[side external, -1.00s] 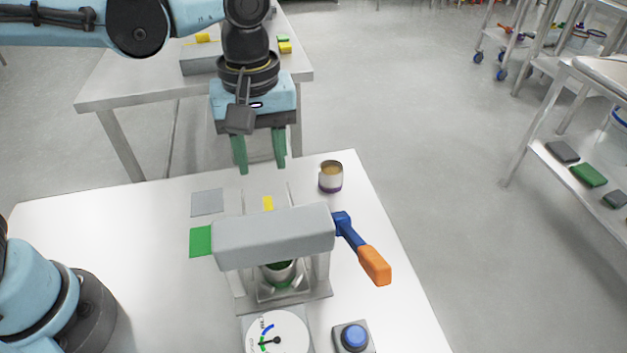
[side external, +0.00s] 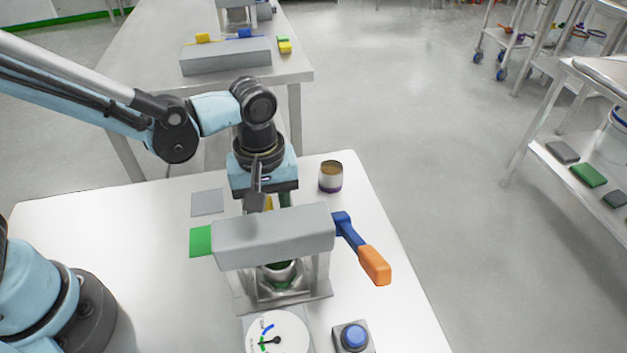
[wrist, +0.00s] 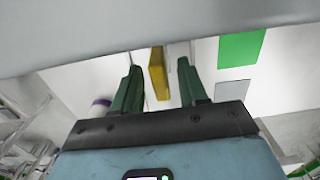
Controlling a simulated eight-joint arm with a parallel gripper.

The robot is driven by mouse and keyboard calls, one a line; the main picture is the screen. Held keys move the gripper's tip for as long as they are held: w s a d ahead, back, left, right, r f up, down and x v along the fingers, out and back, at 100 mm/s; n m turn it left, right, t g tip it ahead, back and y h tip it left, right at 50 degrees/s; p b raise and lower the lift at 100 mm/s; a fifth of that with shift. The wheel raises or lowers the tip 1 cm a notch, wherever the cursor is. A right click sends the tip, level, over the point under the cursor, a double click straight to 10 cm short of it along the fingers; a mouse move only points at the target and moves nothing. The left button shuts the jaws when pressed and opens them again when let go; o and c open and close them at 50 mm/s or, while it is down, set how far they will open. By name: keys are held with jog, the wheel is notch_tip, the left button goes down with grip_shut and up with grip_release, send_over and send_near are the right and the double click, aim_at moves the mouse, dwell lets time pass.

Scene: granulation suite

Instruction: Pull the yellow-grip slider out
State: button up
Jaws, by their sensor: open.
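The yellow grip (wrist: 158,75) of the slider shows in the wrist view between the two green fingers of my gripper (wrist: 156,80). The fingers are open, one on each side of the grip, with a gap to each. In the side external view my gripper (side external: 268,203) is low behind the grey press head (side external: 273,236), which hides the fingertips. A bit of the yellow grip (side external: 268,203) shows beside a finger. The slider's body is mostly hidden by the press. A small cup (side external: 279,270) stands under the press head.
A blue lever with an orange handle (side external: 375,265) sticks out at the press's right. A tin (side external: 330,177) stands behind it. A dial (side external: 277,335) and blue button (side external: 353,337) are in front. A green patch (side external: 200,242) and grey patch (side external: 207,202) lie left.

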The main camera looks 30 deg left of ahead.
jog(key=shift+f, duration=0.1)
jog(key=shift+c, duration=0.3)
grip_shut()
jog(key=w+a, duration=0.9)
jog(key=shift+c, duration=0.8)
grip_release()
jog(key=shift+o, duration=1.1)
